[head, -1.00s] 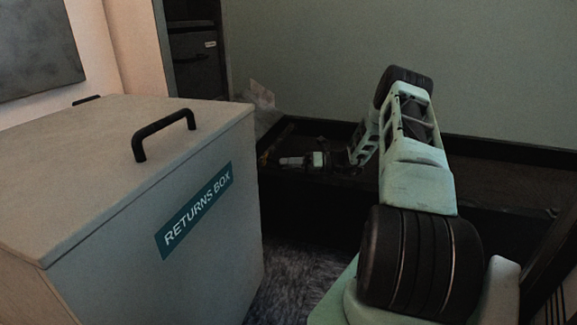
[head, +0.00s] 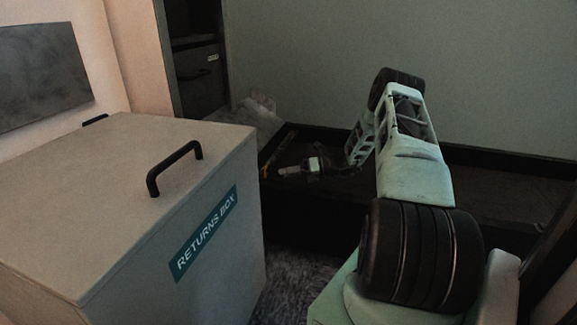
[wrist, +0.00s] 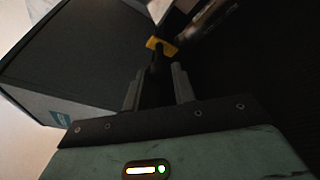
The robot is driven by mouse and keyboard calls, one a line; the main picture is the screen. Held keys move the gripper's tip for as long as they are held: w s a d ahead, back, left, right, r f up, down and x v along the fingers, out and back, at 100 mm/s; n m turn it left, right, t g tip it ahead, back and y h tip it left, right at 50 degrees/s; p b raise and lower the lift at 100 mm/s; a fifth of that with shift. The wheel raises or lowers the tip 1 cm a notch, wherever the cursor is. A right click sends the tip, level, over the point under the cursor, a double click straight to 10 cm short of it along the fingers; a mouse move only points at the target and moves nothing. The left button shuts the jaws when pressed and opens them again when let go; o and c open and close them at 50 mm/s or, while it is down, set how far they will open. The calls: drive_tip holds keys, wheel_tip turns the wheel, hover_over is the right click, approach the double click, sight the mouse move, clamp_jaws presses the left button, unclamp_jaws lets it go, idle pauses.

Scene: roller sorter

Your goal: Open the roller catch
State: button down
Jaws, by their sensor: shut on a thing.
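The roller catch shows in the wrist view as a dark lever (wrist: 156,62) with a yellow piece (wrist: 161,45) at its far end. My gripper (wrist: 157,84) has its two grey fingers on either side of the dark lever and is shut on it. In the head view my gripper (head: 284,171) is small and dim, at the left end of the low dark sorter bed (head: 400,197). The exact contact is too dark to make out.
A large grey box labelled RETURNS BOX (head: 120,215), with a black handle on its lid, stands at the left, close to my gripper. Dark shelving (head: 196,60) and crumpled clear plastic (head: 257,110) are behind. A strip of carpet (head: 300,275) is free between box and arm.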

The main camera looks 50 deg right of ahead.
idle(0.3)
drive_tip(key=c, duration=1.1)
unclamp_jaws()
drive_tip(key=shift+c, duration=0.2)
drive_tip(key=shift+r, duration=0.1)
drive_tip(key=p+v, duration=0.5)
drive_tip(key=v, duration=1.2)
drive_tip(key=shift+s, duration=0.15)
drive_tip(key=shift+d+r, duration=0.1)
drive_tip(key=shift+d, duration=0.05)
